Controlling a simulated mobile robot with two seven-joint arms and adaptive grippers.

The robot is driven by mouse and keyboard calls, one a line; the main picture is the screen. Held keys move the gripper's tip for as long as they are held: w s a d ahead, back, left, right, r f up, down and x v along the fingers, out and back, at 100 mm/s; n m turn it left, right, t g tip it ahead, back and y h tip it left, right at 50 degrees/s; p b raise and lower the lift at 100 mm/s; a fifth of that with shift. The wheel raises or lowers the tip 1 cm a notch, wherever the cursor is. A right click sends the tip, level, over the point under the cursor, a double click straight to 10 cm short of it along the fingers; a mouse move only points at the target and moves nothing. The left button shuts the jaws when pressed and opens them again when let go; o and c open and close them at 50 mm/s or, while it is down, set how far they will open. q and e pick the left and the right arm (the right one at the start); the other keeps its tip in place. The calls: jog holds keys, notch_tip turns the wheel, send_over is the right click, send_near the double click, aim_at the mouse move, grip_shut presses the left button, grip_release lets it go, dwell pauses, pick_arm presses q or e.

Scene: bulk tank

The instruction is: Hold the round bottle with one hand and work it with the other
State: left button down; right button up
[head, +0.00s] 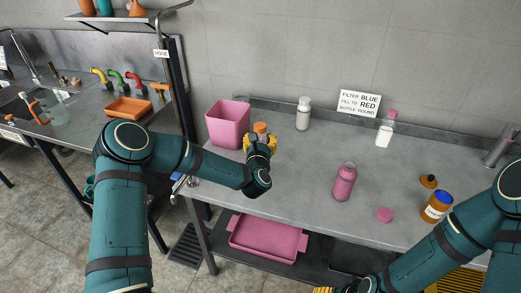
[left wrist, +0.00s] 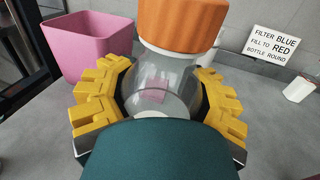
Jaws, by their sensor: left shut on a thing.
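A clear round bottle (left wrist: 165,78) with an orange cap (left wrist: 183,22) stands between the yellow fingers of my left gripper (left wrist: 160,100), which is shut on its body. In the head view the orange cap (head: 260,127) shows just above my left gripper (head: 260,144), at the table's left side; the bottle's body is hidden there. The cap is on the bottle, and the bottle looks upright. My right gripper (head: 323,290) shows only as a yellow bit at the bottom edge of the head view, apart from the bottle. Its jaws are cut off.
A pink bin (head: 228,124) stands just behind my left gripper. A white bottle (head: 303,114), a pink-capped bottle (head: 385,131), a pink bottle (head: 344,182), a loose pink cap (head: 384,215) and a blue-capped amber jar (head: 437,207) stand farther right.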

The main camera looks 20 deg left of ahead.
pick_arm(q)
jog(key=shift+r, duration=0.1)
jog(key=shift+f, duration=1.85)
jog(key=shift+b, duration=0.3)
jog(key=shift+f, duration=0.2)
jog(key=shift+c, duration=0.4)
grip_release()
